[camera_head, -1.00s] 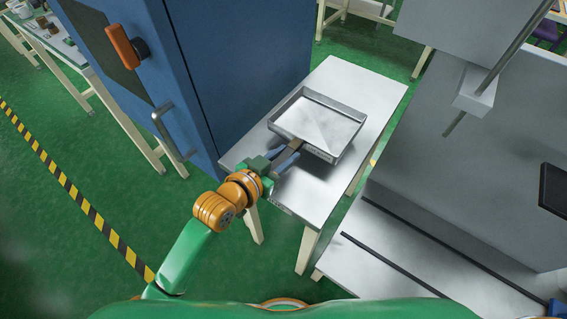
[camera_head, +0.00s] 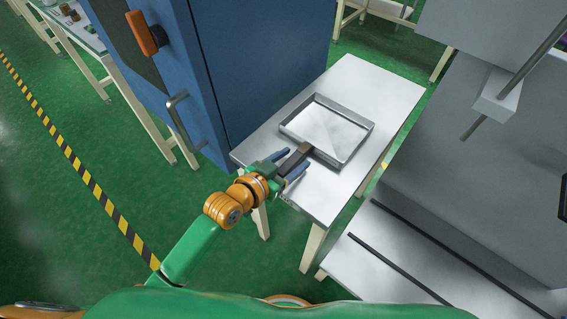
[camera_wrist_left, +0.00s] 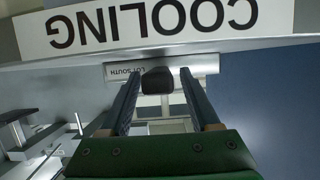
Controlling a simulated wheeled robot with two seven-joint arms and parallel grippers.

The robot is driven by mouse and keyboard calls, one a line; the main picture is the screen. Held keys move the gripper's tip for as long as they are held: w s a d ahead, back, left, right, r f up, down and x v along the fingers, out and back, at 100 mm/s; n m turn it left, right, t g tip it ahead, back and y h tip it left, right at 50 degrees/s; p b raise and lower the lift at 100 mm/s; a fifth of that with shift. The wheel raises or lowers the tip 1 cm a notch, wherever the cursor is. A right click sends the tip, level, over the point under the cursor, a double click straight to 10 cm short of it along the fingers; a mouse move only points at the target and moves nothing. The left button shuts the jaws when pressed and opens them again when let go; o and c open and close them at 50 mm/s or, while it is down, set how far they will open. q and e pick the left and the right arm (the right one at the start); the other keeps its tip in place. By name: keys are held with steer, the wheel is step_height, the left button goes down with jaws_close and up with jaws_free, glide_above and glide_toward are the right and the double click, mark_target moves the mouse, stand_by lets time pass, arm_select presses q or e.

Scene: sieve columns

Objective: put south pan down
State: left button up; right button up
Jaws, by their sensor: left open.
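The south pan (camera_head: 328,128) is a shallow, square metal tray that looks empty. It rests on the pale table (camera_head: 385,90) beside the blue cabinet. Its dark handle (camera_head: 295,157) points toward my left gripper (camera_head: 287,165). The gripper is open, with one finger on each side of the handle. In the left wrist view, the handle's end (camera_wrist_left: 157,80) sits between the spread fingers (camera_wrist_left: 158,88). Behind it is the pan's front wall with a label ending in SOUTH (camera_wrist_left: 126,72). My right gripper is not in view.
The blue cabinet (camera_head: 255,60) with its handle stands close on the left of the table. A grey machine (camera_head: 480,150) stands on the right. A COOLING sign (camera_wrist_left: 140,25) shows in the wrist view. The table is clear around the pan.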

arm_select(q)
steer(key=p+v, duration=0.1)
steer(key=v, duration=1)
steer(key=s+a+f+n+g+y, duration=0.15)
steer(key=a+f, duration=0.25)
steer(key=f, duration=0.4)
steer(key=s+a+f+n+g+y, duration=0.1)
steer(key=s+a+f+y, duration=0.2)
steer(key=f, duration=0.6)
steer(key=s+a+f+n+g+y, duration=0.1)
steer(key=a+f+n+g+y, duration=0.1)
steer(key=a+f, duration=0.45)
steer(key=s+f+g+y, duration=0.1)
steer(key=s+f+g, duration=0.2)
steer(key=s+f, duration=0.4)
steer(key=s+d+f+g, duration=0.1)
steer(key=s+f+g, duration=0.2)
steer(key=s, duration=1.1)
step_height(320, 180, down, 4)
steer(key=shift+s+r+y, duration=0.1)
steer(key=shift+s+y, duration=0.1)
steer(key=shift+y, duration=0.15)
